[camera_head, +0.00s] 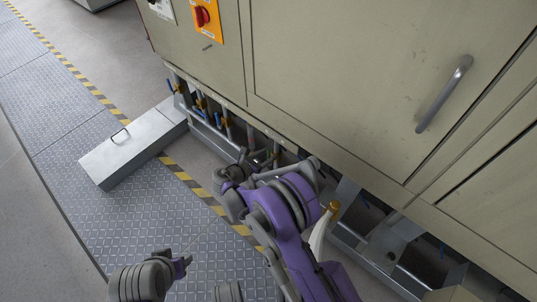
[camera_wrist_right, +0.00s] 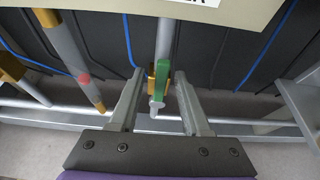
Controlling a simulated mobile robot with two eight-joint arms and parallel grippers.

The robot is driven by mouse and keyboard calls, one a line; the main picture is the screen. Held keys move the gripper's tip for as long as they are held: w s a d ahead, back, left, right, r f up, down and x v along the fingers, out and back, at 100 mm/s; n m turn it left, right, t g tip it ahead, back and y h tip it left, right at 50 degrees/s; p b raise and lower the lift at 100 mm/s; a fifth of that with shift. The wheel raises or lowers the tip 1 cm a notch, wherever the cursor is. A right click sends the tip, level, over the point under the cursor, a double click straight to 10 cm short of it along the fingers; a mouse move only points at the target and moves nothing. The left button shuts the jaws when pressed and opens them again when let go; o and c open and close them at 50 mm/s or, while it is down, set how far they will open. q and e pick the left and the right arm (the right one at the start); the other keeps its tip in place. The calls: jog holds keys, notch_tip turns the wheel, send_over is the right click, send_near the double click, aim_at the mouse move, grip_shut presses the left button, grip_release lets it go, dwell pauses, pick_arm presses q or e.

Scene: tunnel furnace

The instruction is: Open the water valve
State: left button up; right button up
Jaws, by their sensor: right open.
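The water valve shows in the right wrist view as a green lever handle (camera_wrist_right: 161,84) beside a brass valve body (camera_wrist_right: 151,82) on a vertical grey pipe. My right gripper (camera_wrist_right: 160,79) is open, with one finger on each side of the valve; I cannot tell whether either finger touches it. In the head view the right gripper (camera_head: 267,159) reaches under the cabinet's lower edge, and the arm hides the valve there. My left gripper (camera_head: 184,265) is low in the head view, away from the pipes, and its jaws are unclear.
A grey pipe with a red mark (camera_wrist_right: 84,78) stands left of the valve. A horizontal rail (camera_wrist_right: 232,120) runs below. The beige cabinet (camera_head: 335,75) overhangs the pipes (camera_head: 200,100). A metal box cover with a handle (camera_head: 125,155) lies on the floor at left.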

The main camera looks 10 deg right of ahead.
jog(key=p+v, duration=0.1)
jog(key=v, duration=0.9)
jog(key=shift+p, duration=0.4)
jog(key=shift+d, duration=0.1)
